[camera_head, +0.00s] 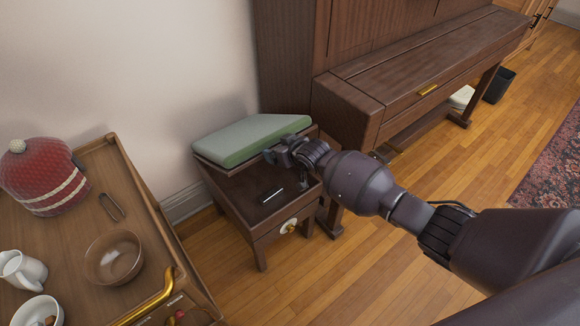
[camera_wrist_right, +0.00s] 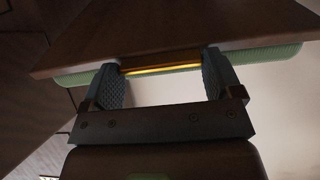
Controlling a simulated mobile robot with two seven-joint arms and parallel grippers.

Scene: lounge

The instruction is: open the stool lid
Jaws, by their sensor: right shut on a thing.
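The stool (camera_head: 262,232) is a small brown wooden box on legs between the trolley and the piano. Its lid (camera_head: 250,139) has a pale green cushion and stands raised at a tilt. The open inside of the box shows below it, with a small dark and white item (camera_head: 271,194) in it. My right gripper (camera_head: 284,155) is at the lid's front edge. In the right wrist view its two fingers (camera_wrist_right: 165,68) close on a brass-coloured strip (camera_wrist_right: 162,69) at the lid's wooden edge. My left gripper is not in view.
A brown piano (camera_head: 430,75) stands right behind the stool. Wood floor (camera_head: 400,262) is clear in front.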

